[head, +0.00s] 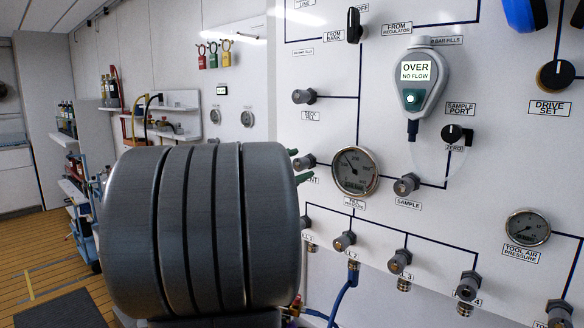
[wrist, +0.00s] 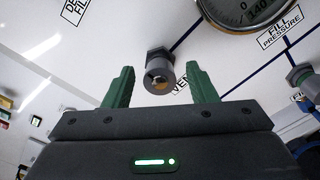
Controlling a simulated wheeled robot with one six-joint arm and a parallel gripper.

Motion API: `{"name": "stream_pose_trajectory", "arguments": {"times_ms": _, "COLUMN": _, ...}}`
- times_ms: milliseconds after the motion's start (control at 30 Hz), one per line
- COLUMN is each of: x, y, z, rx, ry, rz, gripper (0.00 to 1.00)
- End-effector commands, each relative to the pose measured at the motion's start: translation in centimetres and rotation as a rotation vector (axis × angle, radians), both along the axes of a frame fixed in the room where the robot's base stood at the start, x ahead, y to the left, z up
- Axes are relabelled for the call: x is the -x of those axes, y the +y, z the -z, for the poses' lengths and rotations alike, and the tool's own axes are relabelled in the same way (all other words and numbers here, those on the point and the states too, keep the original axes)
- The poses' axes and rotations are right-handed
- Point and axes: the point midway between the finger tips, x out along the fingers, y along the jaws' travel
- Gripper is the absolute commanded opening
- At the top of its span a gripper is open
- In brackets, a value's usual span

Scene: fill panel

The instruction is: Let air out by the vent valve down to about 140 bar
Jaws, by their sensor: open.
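The vent valve (head: 306,161) is a small grey knob on the white panel, left of the round fill pressure gauge (head: 355,171). In the head view my dark arm hides part of the gripper (head: 298,166) and of the VENT label. The gauge (wrist: 243,12) is cut off at the top of the wrist view; a number like 340 shows on it.
A grey sampler (head: 420,80) reading OVER NO FLOW hangs above right of the gauge. Another knob (head: 304,96) sits above the vent valve. A row of outlet valves (head: 344,240) runs below, one with a blue hose (head: 343,292). Shelves (head: 165,104) stand at left.

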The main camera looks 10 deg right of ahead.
Motion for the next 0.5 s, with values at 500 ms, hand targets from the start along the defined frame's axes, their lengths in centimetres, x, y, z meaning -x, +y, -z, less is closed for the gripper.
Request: {"name": "stream_pose_trajectory", "arguments": {"times_ms": 500, "x": 4.6, "y": 6.2, "z": 0.0, "rx": 0.0, "ry": 0.0, "rz": -0.006, "gripper": 0.52}}
